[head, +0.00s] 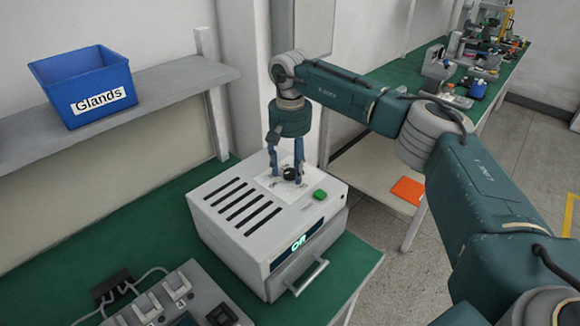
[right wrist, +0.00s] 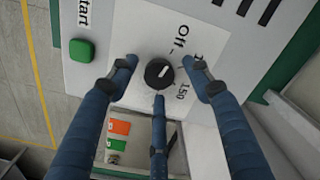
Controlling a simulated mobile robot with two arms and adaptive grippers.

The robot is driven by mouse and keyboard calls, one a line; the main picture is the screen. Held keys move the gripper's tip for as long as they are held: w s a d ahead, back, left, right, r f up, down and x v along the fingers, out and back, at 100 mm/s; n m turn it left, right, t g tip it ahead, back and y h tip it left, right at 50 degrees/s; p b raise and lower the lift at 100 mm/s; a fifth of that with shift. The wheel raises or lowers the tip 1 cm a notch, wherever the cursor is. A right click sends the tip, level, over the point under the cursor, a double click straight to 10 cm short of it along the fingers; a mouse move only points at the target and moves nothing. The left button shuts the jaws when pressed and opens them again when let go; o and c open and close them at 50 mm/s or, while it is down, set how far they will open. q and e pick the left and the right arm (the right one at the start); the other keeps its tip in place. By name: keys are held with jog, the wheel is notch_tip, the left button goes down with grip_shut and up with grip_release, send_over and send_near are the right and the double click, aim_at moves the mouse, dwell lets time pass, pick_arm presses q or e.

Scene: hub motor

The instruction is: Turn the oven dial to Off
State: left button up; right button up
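The oven is a light grey box (head: 232,228) with dark slots on top, standing on the green bench. Its small black round dial (head: 290,173) is on the top panel. In the right wrist view, the dial (right wrist: 158,75) has a white mark slanting up and right, towards the Off label (right wrist: 180,34). The front display (head: 298,242) glows with text that seems to read Off. My right gripper (head: 287,172) points down over the dial. Its three blue fingers surround the dial, with small gaps visible in the wrist view (right wrist: 158,76). My left gripper is out of view.
A green button (head: 320,194) marked Start sits beside the dial. A blue bin labelled Glands (head: 85,85) stands on the shelf (head: 185,78) at left. Grey devices with cables (head: 165,298) occupy the near bench. A second cluttered bench (head: 505,70) lies at back right.

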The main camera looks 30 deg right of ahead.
aim_at(290, 171)
jog(key=shift+r, duration=0.25)
notch_tip(290, 171, up, 12)
jog(key=shift+f, duration=0.25)
dwell(0.5)
